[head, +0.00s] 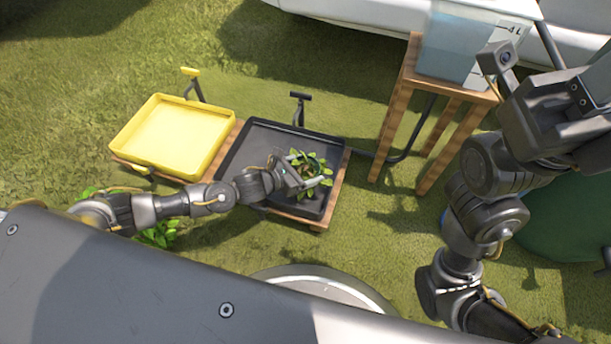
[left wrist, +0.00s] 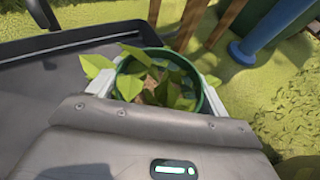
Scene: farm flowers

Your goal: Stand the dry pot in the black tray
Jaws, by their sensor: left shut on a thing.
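A dark green pot with a leafy plant (left wrist: 204,103) is between the fingers of my left gripper (left wrist: 152,88) in the left wrist view. The gripper is shut on the pot's sides. In the head view the left gripper (head: 308,182) and the plant's leaves (head: 314,160) are over the right part of the black tray (head: 250,140). I cannot tell whether the pot's base touches the tray floor. The soil is largely hidden by leaves. My right gripper (head: 570,125) is raised at the right; its fingertips are not clear.
A yellow tray (head: 170,135) sits left of the black tray on the same low wooden stand. A wooden stool (head: 408,90) with a translucent water tank (head: 455,50) stands at the back right. Another green plant (head: 158,234) is partly hidden below my left arm. Grass is open around.

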